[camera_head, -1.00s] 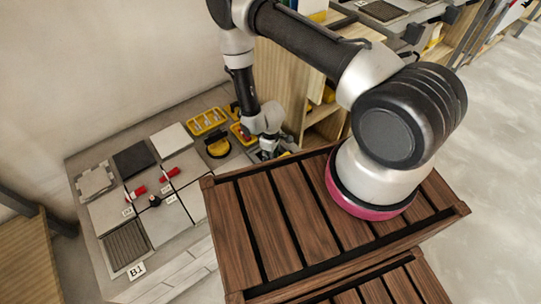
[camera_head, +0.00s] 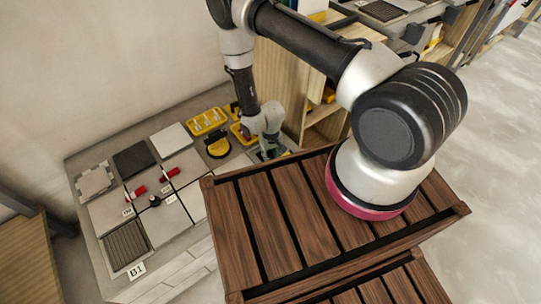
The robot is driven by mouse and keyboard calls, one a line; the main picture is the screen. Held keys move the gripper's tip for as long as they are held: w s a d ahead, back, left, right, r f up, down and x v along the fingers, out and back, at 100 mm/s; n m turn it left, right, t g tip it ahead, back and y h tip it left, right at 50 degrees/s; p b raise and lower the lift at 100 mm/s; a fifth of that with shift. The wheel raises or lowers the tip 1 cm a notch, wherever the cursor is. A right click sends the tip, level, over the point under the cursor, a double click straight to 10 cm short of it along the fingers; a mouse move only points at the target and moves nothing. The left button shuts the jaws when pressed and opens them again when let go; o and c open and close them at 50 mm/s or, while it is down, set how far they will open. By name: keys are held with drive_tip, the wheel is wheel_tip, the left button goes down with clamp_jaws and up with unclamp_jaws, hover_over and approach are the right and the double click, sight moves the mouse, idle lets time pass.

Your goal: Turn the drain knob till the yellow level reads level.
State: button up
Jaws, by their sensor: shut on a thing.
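My gripper (camera_head: 270,150) is low at the right end of the grey tiled platform, behind the edge of the slatted wooden top. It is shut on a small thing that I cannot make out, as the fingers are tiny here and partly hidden. I cannot pick out the drain knob for sure. I also cannot tell which yellow thing is the level, and no reading is legible.
The tiled platform (camera_head: 185,238) carries a yellow tray (camera_head: 207,121), a yellow and black tool (camera_head: 218,148), red-handled pieces (camera_head: 139,192), a black knob-like piece (camera_head: 155,201) and a ribbed grate (camera_head: 127,244). The slatted wooden top (camera_head: 262,215) stands in front. A wooden shelf (camera_head: 322,127) is behind.

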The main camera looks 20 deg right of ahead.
drive_tip(key=shift+m, duration=0.4)
drive_tip(key=o, duration=0.7)
drive_tip(key=shift+o, duration=0.2)
wheel_tip(320, 180, up, 12)
idle(0.5)
